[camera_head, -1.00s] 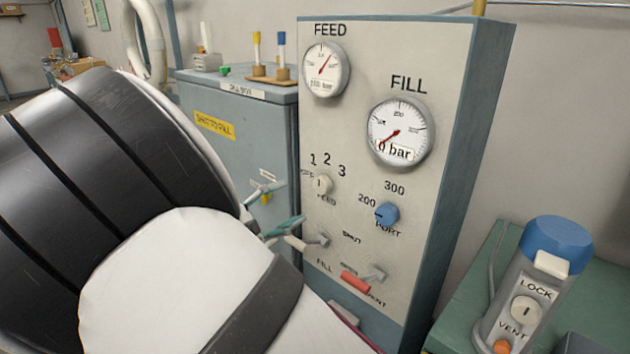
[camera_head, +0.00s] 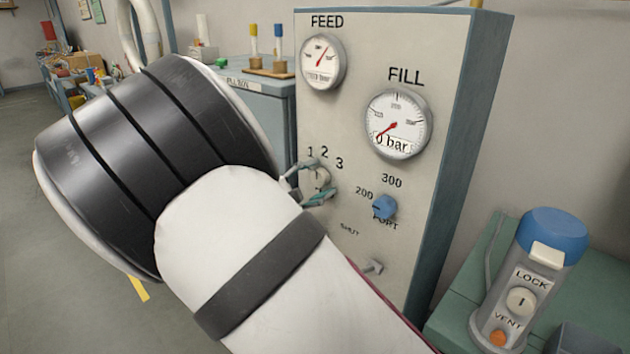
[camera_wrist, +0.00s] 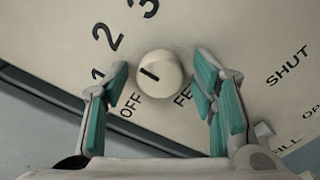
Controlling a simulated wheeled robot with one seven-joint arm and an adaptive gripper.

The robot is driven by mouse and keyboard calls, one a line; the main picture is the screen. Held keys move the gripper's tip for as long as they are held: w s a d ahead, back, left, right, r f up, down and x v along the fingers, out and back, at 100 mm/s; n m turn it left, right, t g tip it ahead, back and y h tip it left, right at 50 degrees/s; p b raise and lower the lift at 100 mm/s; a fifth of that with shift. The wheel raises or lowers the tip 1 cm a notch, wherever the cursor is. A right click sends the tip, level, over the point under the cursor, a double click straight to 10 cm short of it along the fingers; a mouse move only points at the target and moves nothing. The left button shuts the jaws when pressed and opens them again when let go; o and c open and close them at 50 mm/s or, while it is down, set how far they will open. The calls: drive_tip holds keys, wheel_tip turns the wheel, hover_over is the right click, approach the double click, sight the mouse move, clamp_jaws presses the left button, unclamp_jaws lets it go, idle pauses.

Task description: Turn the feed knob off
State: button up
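The feed knob (camera_wrist: 160,75) is a round cream knob with a dark pointer line, on the panel in the wrist view. In the head view the knob (camera_head: 319,177) sits below the FEED gauge (camera_head: 323,62). My gripper (camera_wrist: 162,95) is open, with a teal-padded finger on each side of the knob and visible gaps to it. In the head view my gripper (camera_head: 308,186) is at the knob, its rear hidden by my arm.
The FILL gauge (camera_head: 398,124) reads 0 bar. A blue port knob (camera_head: 384,207) sits right of the feed knob, with a small grey valve (camera_head: 373,267) below. A blue-capped cylinder (camera_head: 537,265) stands on the green bench at the right.

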drive_tip(key=c, duration=0.9)
drive_tip(key=shift+n+p, duration=0.3)
drive_tip(key=n+p, duration=0.2)
drive_tip(key=n, duration=0.1)
drive_tip(key=shift+r+n+p, duration=0.1)
drive_tip(key=shift+n+p, duration=0.2)
drive_tip(key=shift+n, duration=0.1)
drive_tip(key=n+p, duration=0.2)
drive_tip(key=n, duration=0.2)
drive_tip(key=n+p, duration=0.1)
drive_tip(key=n, duration=0.4)
drive_tip(key=shift+n+p, duration=0.3)
drive_tip(key=shift+n, duration=2)
